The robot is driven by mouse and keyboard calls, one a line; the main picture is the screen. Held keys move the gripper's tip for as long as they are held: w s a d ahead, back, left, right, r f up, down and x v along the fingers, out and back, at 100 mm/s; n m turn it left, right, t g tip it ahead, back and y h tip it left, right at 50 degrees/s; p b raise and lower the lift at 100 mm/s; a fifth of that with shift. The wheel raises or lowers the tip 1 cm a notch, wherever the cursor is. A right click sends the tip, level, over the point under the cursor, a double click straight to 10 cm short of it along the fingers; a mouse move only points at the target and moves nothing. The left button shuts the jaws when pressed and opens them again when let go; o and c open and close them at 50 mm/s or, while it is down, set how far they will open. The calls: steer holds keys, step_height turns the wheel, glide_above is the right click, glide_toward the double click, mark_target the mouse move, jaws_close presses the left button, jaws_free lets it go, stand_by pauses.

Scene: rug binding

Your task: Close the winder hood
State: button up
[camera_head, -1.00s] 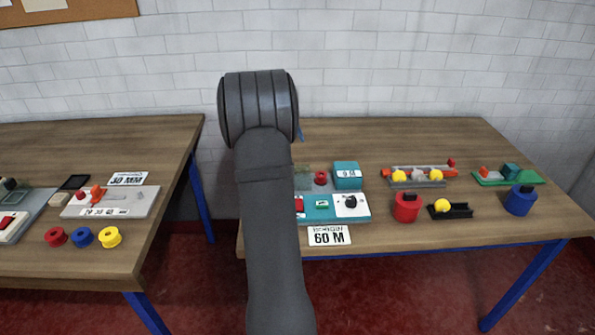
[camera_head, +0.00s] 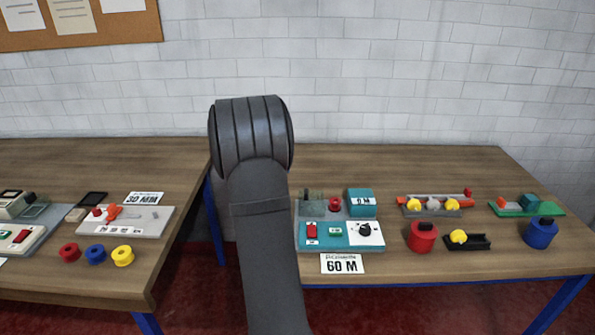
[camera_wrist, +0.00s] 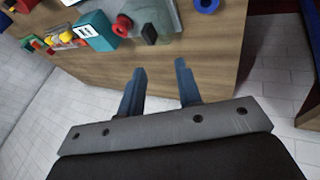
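The teal winder (camera_head: 345,232) stands on the right table, with a red switch, a green button and a black knob on its front. A see-through greenish hood (camera_head: 313,203) appears raised at its left, beside an uncovered red spool (camera_head: 335,204). A teal box with a "0 M" display (camera_head: 361,203) is right of the spool. In the wrist view, the teal box (camera_wrist: 95,32) and red spool (camera_wrist: 122,25) lie beyond my gripper (camera_wrist: 160,75). Its two fingers are apart with nothing between them. My arm hides the gripper in the head view.
The right table (camera_head: 440,165) also holds a red canister (camera_head: 422,238), a black tray with a yellow piece (camera_head: 467,240) and a blue canister (camera_head: 540,234). The left table (camera_head: 100,160) holds another cream-coloured device (camera_head: 20,235) and small spools. A gap separates the tables.

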mark_target(323, 200)
steer(key=a+f, duration=0.1)
steer(key=s+a+f+t, duration=0.1)
steer(key=shift+a+f, duration=0.1)
steer(key=shift+a, duration=0.25)
jaws_close()
steer(key=x, duration=1)
steer(key=shift+w+d+f, duration=0.15)
steer(key=shift+f, duration=0.1)
steer(key=shift+d+r, duration=0.15)
steer(key=shift+d, duration=1.65)
steer(key=d, duration=0.9)
steer(key=shift+m, duration=0.3)
